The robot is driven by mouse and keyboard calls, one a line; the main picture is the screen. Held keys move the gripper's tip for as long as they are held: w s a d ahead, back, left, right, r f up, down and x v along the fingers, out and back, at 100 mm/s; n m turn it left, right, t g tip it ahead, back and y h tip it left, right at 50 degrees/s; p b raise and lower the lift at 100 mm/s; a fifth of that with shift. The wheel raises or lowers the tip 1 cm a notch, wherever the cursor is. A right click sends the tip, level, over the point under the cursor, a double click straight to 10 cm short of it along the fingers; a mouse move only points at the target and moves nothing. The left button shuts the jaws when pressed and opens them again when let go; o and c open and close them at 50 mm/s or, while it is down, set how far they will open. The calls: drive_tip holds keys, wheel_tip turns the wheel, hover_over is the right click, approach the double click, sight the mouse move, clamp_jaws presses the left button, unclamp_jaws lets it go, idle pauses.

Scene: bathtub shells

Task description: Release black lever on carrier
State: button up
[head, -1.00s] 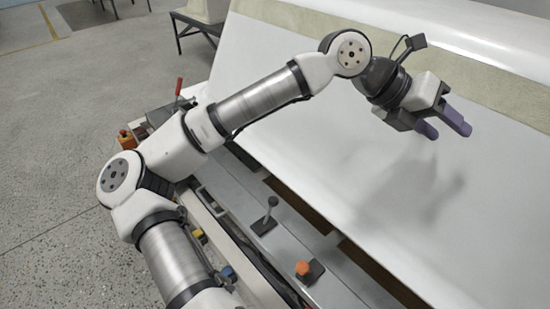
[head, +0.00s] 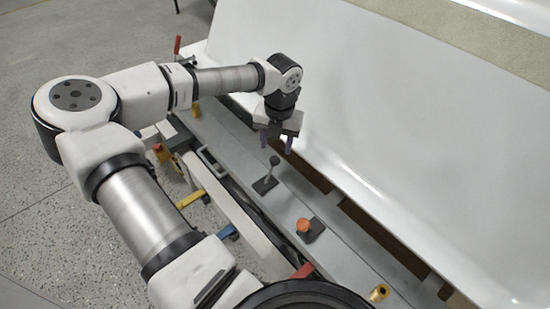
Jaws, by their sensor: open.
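The black lever (head: 270,172) stands on a dark square base on the grey rail of the carrier (head: 232,130). It has a round black knob on top and a thin stem, and it leans slightly. My gripper (head: 277,142) points down just behind the knob in the picture. Its purple fingers are apart with nothing seen between them. The gap between the fingers and the knob is hard to judge from this angle.
An orange knob (head: 303,226) on a dark base is nearer on the same rail. Blue (head: 228,231), yellow (head: 190,198) and red (head: 303,271) handles line the carrier's left side. A red lever (head: 177,45) stands at the far end. The large white shell (head: 400,110) slopes up on the right.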

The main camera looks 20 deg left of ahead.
sight(275, 157)
drive_tip(key=f, duration=0.7)
drive_tip(key=shift+a+f+p, duration=0.2)
drive_tip(key=shift+p, duration=0.1)
clamp_jaws()
